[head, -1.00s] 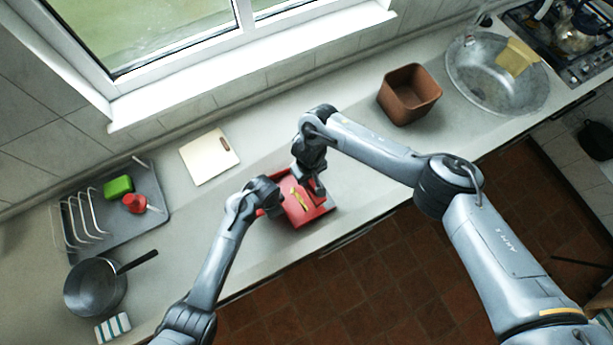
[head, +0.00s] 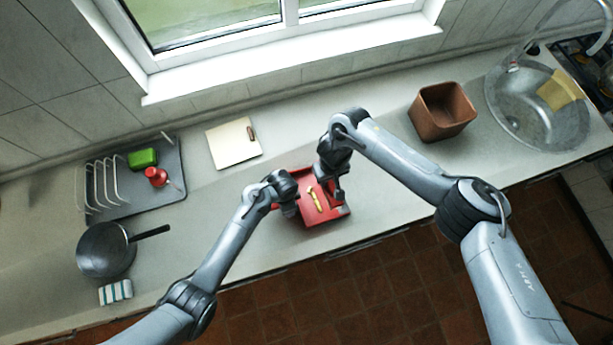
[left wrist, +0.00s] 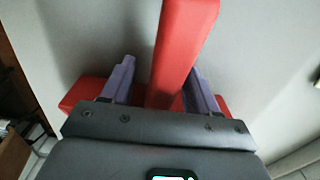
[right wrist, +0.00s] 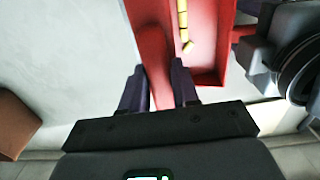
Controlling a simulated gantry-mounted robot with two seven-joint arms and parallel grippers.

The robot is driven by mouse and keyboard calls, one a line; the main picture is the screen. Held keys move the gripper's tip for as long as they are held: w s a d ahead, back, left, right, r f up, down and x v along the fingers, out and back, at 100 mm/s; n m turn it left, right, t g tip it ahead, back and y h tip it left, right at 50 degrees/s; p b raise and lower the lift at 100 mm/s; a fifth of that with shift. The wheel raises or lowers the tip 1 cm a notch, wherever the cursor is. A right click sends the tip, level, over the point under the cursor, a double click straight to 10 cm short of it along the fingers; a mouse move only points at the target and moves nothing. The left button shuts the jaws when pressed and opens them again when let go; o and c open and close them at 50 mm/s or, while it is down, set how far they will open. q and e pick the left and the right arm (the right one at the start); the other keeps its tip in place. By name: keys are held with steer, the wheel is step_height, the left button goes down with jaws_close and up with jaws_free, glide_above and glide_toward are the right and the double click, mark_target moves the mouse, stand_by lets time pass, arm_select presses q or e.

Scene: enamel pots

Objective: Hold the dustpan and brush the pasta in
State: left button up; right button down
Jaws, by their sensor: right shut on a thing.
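A red dustpan (head: 318,219) lies on the counter, with yellow pasta (head: 314,200) inside it; dustpan (right wrist: 207,77) and pasta (right wrist: 184,25) also show in the right wrist view. My left gripper (head: 290,198) is at the dustpan's left side. In the left wrist view its fingers (left wrist: 160,80) stand either side of a red handle (left wrist: 180,45), with a gap beside the left finger. My right gripper (head: 338,190) is over the dustpan's right side. In the right wrist view its fingers (right wrist: 160,85) are shut on the red handle of a brush (right wrist: 150,45). The brush's far end is hidden.
A cutting board (head: 230,148) lies behind the dustpan. A dish rack (head: 120,200) and a pan (head: 104,250) stand at the left. A brown pot (head: 437,115) and a sink (head: 530,115) are at the right. The counter's front edge is close to the dustpan.

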arm_select(q)
step_height(320, 180, up, 11)
steer(key=shift+r, duration=0.5)
arm_select(e)
steer(key=shift+r, duration=0.2)
arm_select(q)
steer(key=shift+r+p, duration=0.35)
steer(key=shift+p, duration=0.15)
arm_select(e)
steer(key=shift+r, duration=0.3)
step_height(320, 180, up, 8)
steer(key=p, duration=0.8)
arm_select(q)
step_height(320, 180, up, 5)
steer(key=shift+r, duration=0.15)
arm_select(e)
steer(key=shift+f, duration=0.1)
